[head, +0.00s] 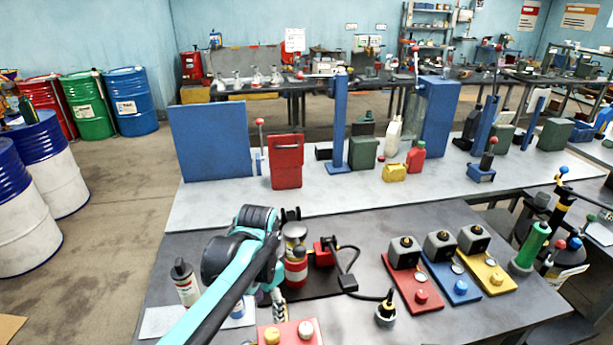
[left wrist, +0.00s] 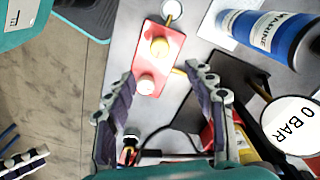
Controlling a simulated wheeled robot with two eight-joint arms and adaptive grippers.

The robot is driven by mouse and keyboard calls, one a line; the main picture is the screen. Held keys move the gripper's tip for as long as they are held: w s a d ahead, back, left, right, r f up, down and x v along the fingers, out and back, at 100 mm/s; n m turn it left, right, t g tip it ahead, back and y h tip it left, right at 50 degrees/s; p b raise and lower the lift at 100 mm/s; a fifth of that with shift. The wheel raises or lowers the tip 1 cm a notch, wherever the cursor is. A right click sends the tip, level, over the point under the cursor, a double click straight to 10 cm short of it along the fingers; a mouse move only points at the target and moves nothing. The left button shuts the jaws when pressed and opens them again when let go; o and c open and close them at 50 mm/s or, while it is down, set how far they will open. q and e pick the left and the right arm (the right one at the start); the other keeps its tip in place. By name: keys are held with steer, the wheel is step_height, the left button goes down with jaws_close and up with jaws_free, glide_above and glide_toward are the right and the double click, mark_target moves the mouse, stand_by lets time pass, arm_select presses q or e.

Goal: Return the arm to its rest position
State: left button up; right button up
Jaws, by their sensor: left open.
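My left arm (head: 240,256) reaches in from the bottom over the front table and bends down beside a small red-banded canister. My left gripper (head: 277,299) is mostly hidden behind the arm in the head view. In the left wrist view the gripper (left wrist: 163,78) is open, with its two ridged fingers spread and nothing held between them. A red block (left wrist: 152,66) with a yellow and a pale knob shows beyond the fingertips; in the head view the red block (head: 290,335) is at the bottom edge.
The canister (head: 296,262) stands close to my arm. A black-capped bottle (head: 185,284) is to its left. Red, blue and yellow switch boxes (head: 416,287) stand to the right.

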arm_select(q)
steer(key=s+a+f+n+t, duration=0.1)
steer(key=s+a+n+t, duration=0.3)
steer(key=s+n+t, duration=0.3)
steer(key=s+n, duration=0.1)
steer(key=s, duration=0.2)
steer(key=shift+s+a, duration=0.15)
steer(key=shift+s, duration=0.05)
